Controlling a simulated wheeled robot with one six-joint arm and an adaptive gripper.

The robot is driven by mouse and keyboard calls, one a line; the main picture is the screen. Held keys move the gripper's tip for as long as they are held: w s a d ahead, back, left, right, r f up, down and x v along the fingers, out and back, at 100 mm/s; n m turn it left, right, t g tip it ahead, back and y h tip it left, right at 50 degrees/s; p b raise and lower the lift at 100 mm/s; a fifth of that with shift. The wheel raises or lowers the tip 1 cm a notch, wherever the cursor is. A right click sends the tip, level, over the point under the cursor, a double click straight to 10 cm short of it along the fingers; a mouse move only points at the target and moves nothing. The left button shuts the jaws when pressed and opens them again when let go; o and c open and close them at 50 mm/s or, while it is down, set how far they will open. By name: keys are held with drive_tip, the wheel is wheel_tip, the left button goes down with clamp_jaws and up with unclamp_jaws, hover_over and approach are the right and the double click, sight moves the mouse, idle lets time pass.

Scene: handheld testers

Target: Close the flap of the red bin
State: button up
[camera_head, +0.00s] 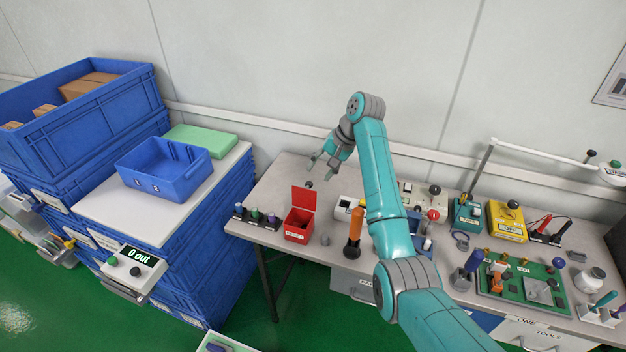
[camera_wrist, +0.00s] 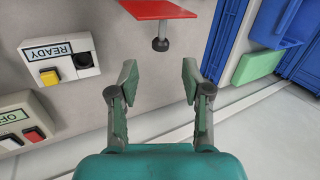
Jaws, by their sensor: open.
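The red bin (camera_head: 297,230) stands on the grey workbench left of centre in the head view. Its red flap (camera_head: 304,198) stands up at the bin's back edge, so the bin is open at the top. A dark knob (camera_head: 309,184) shows at the flap's upper edge. In the wrist view the flap (camera_wrist: 160,9) is at the top edge with its knob (camera_wrist: 160,44) pointing down the picture; the bin's body is out of frame. My gripper (camera_head: 321,163) is open and empty, above and behind the flap near the wall. Its two fingers (camera_wrist: 159,80) are apart and touch nothing.
A white box marked READY (camera_wrist: 62,60) stands beside the bin. Several dark-based knobs (camera_head: 256,216) stand left of it, and an orange-handled tool (camera_head: 355,226) stands to its right. A blue tray (camera_head: 165,172) sits on stacked crates at left. The bench behind the bin is clear.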

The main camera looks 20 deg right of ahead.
sight(307, 194)
drive_tip(key=x, duration=0.6)
clamp_jaws()
